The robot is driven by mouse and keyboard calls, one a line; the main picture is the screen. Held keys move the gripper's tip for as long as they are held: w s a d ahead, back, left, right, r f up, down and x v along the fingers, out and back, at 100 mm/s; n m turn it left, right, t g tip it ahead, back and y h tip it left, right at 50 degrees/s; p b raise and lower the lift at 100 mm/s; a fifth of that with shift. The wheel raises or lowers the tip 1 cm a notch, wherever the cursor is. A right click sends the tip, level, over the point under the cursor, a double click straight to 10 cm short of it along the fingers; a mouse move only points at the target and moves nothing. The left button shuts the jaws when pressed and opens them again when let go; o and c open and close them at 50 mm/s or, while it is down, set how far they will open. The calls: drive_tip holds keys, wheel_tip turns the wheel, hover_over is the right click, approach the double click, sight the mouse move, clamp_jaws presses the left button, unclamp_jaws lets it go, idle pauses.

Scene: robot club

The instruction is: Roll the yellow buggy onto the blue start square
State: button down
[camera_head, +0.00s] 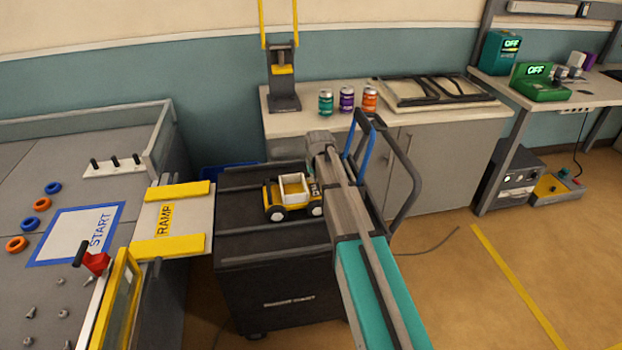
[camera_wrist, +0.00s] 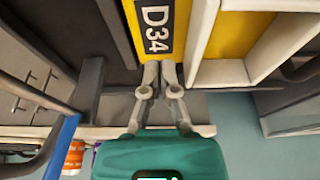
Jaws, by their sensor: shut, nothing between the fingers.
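The yellow buggy (camera_head: 291,196) has a white open bed and black wheels with white hubs. It stands upright on top of the dark cart (camera_head: 240,235), near the cart's middle. The blue start square (camera_head: 62,226), a blue outline around a pale START panel, lies on the grey table at left. My gripper (camera_wrist: 160,68) is shut and empty. Its fingertips are at the buggy's yellow end with the D34 label (camera_wrist: 155,28); I cannot tell whether they touch it. In the head view my arm's end is at the buggy's right, and the fingers are mostly hidden.
A ramp (camera_head: 168,216) with yellow side rails bridges cart and table. The cart has raised side rails and a push handle (camera_head: 399,170) at right.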

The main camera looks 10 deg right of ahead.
sight(265, 195)
drive_tip(key=shift+f, duration=0.1)
drive_tip(key=shift+f+b, duration=1.5)
drive_tip(key=shift+b, duration=0.1)
drive_tip(key=shift+a, duration=0.1)
drive_tip(key=shift+a, duration=8.5)
drive_tip(key=shift+a, duration=0.2)
drive_tip(key=shift+a, duration=8.4)
